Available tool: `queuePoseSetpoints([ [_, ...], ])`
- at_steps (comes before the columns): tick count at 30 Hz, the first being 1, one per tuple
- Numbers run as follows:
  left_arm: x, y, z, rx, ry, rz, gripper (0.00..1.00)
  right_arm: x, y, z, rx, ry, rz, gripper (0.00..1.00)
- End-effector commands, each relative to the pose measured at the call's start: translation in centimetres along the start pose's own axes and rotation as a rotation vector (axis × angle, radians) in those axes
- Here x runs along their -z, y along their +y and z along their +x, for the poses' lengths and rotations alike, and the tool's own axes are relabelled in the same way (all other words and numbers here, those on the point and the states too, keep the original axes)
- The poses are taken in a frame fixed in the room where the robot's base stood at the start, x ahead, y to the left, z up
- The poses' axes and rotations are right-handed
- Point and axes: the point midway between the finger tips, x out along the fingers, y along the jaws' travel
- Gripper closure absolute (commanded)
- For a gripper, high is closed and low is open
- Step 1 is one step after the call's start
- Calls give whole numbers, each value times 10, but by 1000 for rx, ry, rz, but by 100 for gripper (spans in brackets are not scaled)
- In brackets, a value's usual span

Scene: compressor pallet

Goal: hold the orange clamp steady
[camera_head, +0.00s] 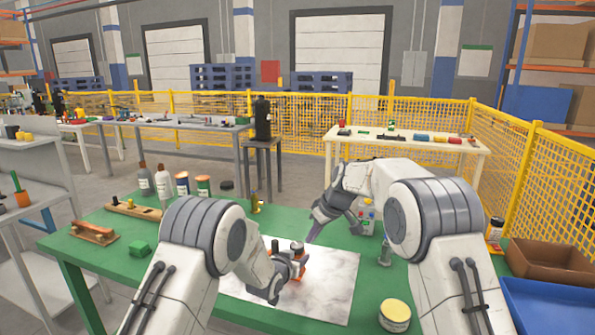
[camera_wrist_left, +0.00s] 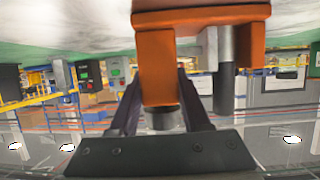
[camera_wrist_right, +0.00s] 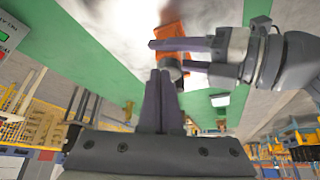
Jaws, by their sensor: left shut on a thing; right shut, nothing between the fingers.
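The orange clamp (camera_head: 303,270) is over the pale marbled sheet (camera_head: 330,292) on the green table. My left gripper (camera_head: 294,262) is shut on it. In the left wrist view the clamp (camera_wrist_left: 157,62) fills the top middle, its orange leg between my left fingers, with a grey rod beside it. My right gripper (camera_head: 312,236) is shut and empty, close above the clamp. In the right wrist view its closed fingertips (camera_wrist_right: 160,76) point toward the left gripper (camera_wrist_right: 182,56) and an orange part of the clamp (camera_wrist_right: 170,35). Contact there cannot be told.
A green block (camera_head: 141,249) and a wooden piece (camera_head: 93,232) lie at the table's left. Bottles and jars (camera_head: 163,182) stand at the back left. A yellow tub (camera_head: 395,315), a brown box (camera_head: 553,262) and a blue tray (camera_head: 545,308) are at the right.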

Motion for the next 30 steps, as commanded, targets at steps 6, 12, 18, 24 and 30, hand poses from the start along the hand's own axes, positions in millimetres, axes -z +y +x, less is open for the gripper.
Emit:
queuePoseSetpoints([
  [6,1,0,0,0,2,-1,100,-11,0,21,1,0,1,100],
  [12,1,0,0,0,2,-1,100,-15,0,28,0,1,0,100],
  [18,1,0,0,0,2,-1,100,-15,0,28,0,1,0,100],
  [24,1,0,0,0,2,-1,100,-15,0,28,0,1,0,100],
  [30,1,0,0,0,2,-1,100,-13,-1,29,0,1,0,100],
])
